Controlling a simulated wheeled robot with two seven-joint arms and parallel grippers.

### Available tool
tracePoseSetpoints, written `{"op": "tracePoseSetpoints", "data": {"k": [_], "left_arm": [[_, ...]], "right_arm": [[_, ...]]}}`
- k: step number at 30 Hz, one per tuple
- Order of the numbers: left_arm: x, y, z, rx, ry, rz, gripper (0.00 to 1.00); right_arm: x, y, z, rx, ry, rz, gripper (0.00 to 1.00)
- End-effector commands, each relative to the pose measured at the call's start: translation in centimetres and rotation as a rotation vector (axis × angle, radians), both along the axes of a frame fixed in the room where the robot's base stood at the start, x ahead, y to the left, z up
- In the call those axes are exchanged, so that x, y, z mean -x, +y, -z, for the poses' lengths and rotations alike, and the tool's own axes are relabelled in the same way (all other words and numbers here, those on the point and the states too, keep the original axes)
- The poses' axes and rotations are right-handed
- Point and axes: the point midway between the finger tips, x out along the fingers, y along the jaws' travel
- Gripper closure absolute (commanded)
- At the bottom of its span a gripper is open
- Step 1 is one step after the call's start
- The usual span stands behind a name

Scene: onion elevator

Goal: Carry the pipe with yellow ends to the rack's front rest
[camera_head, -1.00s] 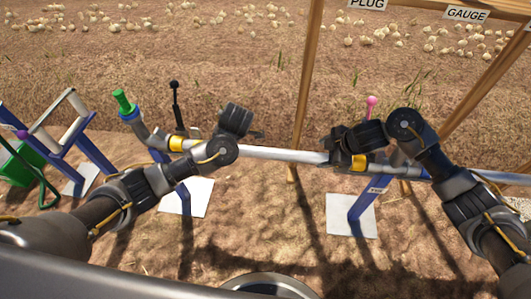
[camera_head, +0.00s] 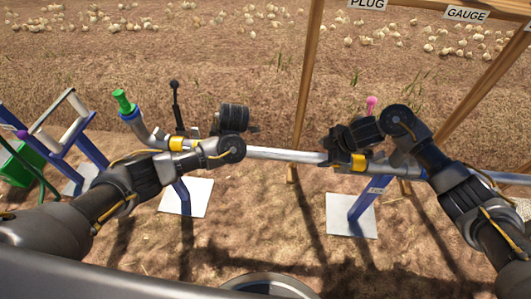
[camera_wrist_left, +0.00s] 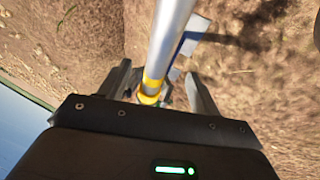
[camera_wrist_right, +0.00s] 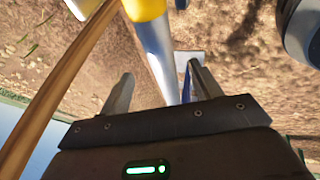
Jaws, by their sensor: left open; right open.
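The grey pipe with yellow ends (camera_head: 285,153) lies level across the middle of the head view, in line with blue-ended piping on both sides. Its yellow bands show at the left (camera_head: 178,144) and right (camera_head: 358,161). A blue frame with pale bars (camera_head: 66,138), possibly the rack, stands at left.
Blue posts on white plates (camera_head: 186,197) (camera_head: 352,215) stand beneath the line. A green-capped pipe end (camera_head: 124,103), a black lever (camera_head: 176,105) and a pink knob (camera_head: 371,103) rise nearby. A green bin (camera_head: 20,165) is at left. Wooden posts (camera_head: 307,75) stand behind.

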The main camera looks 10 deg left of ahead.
Motion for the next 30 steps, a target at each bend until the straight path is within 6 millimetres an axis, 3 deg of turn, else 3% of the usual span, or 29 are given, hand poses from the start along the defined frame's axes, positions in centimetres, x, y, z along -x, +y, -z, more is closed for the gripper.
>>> {"op": "tracePoseSetpoints", "data": {"k": [9,15,30], "left_arm": [[-1.0,1.4,3.9,0.003,0.004,-0.003,0.37],[-1.6,2.2,5.5,-0.001,0.003,-0.004,0.37],[-2.0,2.8,6.7,-0.002,0.001,0.0,0.37]], "right_arm": [[-1.2,1.7,3.8,0.0,0.002,0.0,0.37],[-1.7,2.4,5.5,-0.001,0.003,0.001,0.37],[-2.1,2.8,6.7,0.001,0.001,-0.001,0.37]]}}
